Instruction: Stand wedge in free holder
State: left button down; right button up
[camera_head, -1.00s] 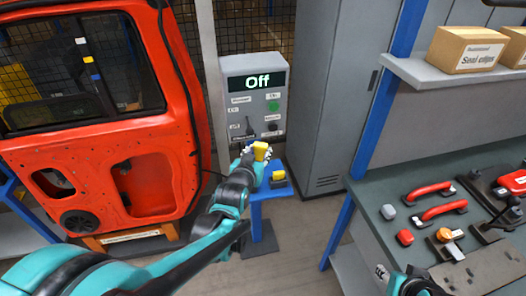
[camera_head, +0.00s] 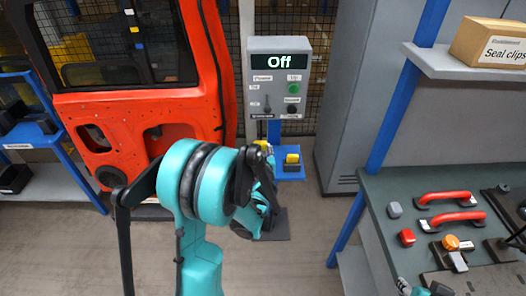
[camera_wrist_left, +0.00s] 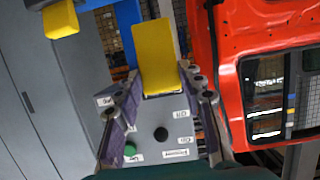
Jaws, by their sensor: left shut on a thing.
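My left gripper (camera_wrist_left: 158,105) is shut on a yellow wedge (camera_wrist_left: 155,55), which sticks out beyond the fingertips in the left wrist view. In the head view my left arm hides most of this gripper, and only a little of the held wedge (camera_head: 263,146) shows. A second yellow wedge (camera_head: 292,158) stands on the blue stand (camera_head: 290,174), just right of the held one; it also shows in the left wrist view (camera_wrist_left: 60,18). A free holder cannot be made out. Part of my right arm shows at the bottom right edge, its fingers unclear.
A grey control box (camera_head: 280,75) reading "Off" stands behind the blue stand. The red door (camera_head: 150,110) hangs at left, a grey cabinet (camera_head: 365,90) stands at right. A workbench (camera_head: 380,190) with red handles (camera_head: 448,197) is at front right.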

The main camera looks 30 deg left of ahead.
aim_at(261, 149)
pick_arm(q)
jog(key=shift+w+a+f+b, duration=0.3)
jog(key=shift+w+f+b, duration=0.05)
jog(key=shift+w+f, duration=0.35)
jog(key=shift+w+a+f+b, duration=0.5)
jog(key=shift+w+f, duration=0.3)
jog(key=shift+f, duration=0.1)
jog(key=shift+f+b, duration=1)
jog(key=shift+f, duration=0.05)
jog(key=shift+b, duration=0.3)
jog(key=shift+f+b, duration=0.6)
jog(key=shift+f, duration=0.7)
jog(key=shift+f, duration=0.9)
jog(key=c, duration=0.9)
grip_release()
jog(key=shift+o, duration=0.2)
jog(key=shift+s+d, duration=0.1)
jog(key=shift+s, duration=0.05)
